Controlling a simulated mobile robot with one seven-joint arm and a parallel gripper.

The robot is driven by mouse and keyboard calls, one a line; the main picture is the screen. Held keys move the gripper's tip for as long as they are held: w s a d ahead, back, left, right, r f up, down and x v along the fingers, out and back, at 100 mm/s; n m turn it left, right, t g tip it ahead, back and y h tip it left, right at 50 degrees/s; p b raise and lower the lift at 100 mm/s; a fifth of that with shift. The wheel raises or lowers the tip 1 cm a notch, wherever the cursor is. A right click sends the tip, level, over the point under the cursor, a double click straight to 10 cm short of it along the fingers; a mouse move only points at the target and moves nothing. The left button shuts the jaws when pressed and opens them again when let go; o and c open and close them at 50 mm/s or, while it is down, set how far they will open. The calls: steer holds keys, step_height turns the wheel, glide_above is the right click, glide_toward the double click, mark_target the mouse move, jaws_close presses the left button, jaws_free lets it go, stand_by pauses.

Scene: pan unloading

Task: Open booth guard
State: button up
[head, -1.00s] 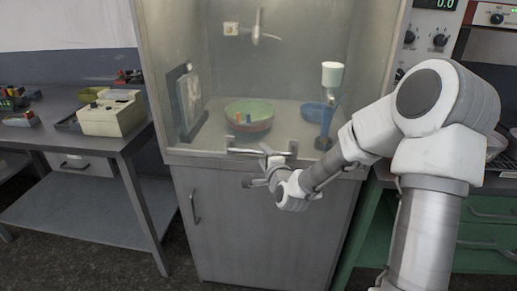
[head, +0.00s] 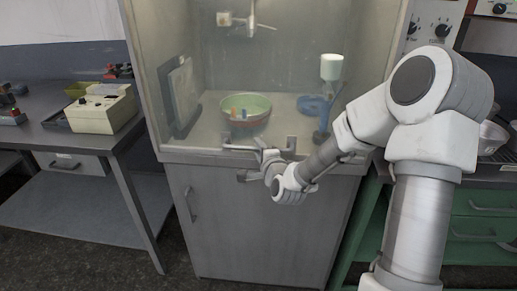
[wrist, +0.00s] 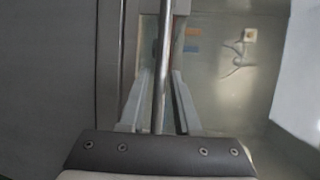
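The booth guard is a clear, hazy front pane (head: 225,80) on a metal booth, and it looks down, with its lower edge at the sill. A horizontal bar handle (head: 236,148) is fixed along its lower edge. My gripper (head: 249,160) is at the handle, near its middle. In the wrist view the handle bar (wrist: 162,85) runs lengthwise between the two fingers (wrist: 163,80), with a narrow gap visible on each side. The fingers are apart and do not look clamped on the bar. Their exact depth around it is hard to tell.
Behind the pane stand a green-and-red bowl (head: 246,104), a blue dish (head: 311,104), a stand with a white cup (head: 331,68) and a leaning panel (head: 181,92). A grey cabinet (head: 255,225) is below. A workbench (head: 60,138) is at left, a green drawer unit (head: 487,205) at right.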

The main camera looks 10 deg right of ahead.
jaws_close()
stand_by(1.1)
